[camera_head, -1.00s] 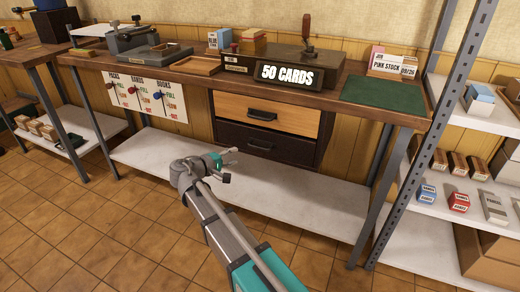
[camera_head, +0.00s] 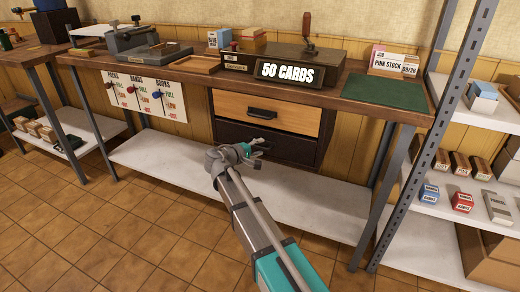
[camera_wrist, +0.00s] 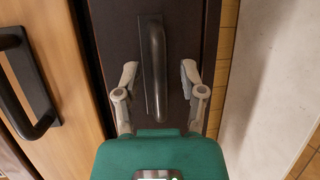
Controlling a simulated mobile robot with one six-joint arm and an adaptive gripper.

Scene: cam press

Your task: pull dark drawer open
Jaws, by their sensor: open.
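The dark drawer (camera_head: 295,150) is the lower of two drawers under the workbench and looks shut. The light wood drawer (camera_head: 290,118) with a black handle is above it. In the wrist view the dark drawer's front (camera_wrist: 191,18) carries a dark bar handle (camera_wrist: 157,62). My gripper (camera_head: 262,147) is in front of the dark drawer and hides its handle in the head view. In the wrist view my gripper (camera_wrist: 160,78) is open, with one finger on each side of the handle. A gap shows on both sides; I cannot tell the exact depth.
The light drawer's handle (camera_wrist: 30,82) is close beside my gripper in the wrist view. A white lower shelf (camera_head: 180,160) runs below the drawers. A metal rack post (camera_head: 440,130) stands at the right. The tiled floor in front is clear.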

